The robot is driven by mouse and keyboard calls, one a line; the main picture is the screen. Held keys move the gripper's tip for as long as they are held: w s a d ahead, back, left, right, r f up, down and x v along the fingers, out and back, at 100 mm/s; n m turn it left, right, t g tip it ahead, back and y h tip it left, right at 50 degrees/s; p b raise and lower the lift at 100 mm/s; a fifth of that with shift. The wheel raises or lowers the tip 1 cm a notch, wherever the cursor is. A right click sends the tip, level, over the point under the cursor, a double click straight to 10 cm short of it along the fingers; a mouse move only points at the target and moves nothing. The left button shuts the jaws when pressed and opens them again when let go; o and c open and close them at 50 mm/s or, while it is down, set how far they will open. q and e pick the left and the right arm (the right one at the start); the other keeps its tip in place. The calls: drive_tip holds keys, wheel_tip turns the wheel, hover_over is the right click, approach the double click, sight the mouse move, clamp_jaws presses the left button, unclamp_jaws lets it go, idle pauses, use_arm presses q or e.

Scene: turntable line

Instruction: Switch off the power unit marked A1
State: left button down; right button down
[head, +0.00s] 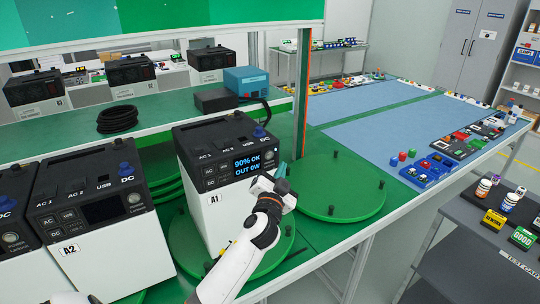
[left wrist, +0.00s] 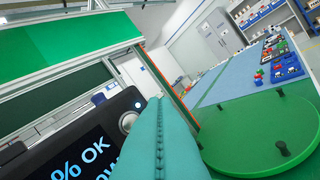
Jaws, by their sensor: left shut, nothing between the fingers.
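The power unit marked A1 (head: 217,208) is a white box with a black top, standing on a green round turntable plate (head: 274,258). Its display (head: 247,164) is lit and reads "90% OK" and "OUT 0W". My left gripper (head: 281,170) is shut and empty at the right front edge of A1. Its teal fingers (left wrist: 158,105) show just right of the button; whether they touch it I cannot tell.
The unit marked A2 (head: 93,245) stands left of A1 with a dark display. An empty green turntable plate (head: 345,195) with black pegs lies to the right. An orange-edged post (head: 301,100) rises behind.

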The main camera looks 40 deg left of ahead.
sight(275, 151)
use_arm(q)
drive_tip(key=shift+w+a, duration=0.4)
drive_tip(key=shift+a, duration=0.5)
drive_tip(key=shift+w+a, duration=0.35)
drive_tip(key=shift+a, duration=0.5)
idle(0.5)
drive_tip(key=shift+w+a, duration=0.15)
drive_tip(key=shift+a, duration=0.2)
drive_tip(key=shift+w+a, duration=0.1)
drive_tip(key=shift+a, duration=0.25)
idle(1.0)
drive_tip(key=shift+d, duration=0.15)
drive_tip(key=shift+s+d, duration=0.3)
drive_tip(key=shift+d, duration=0.3)
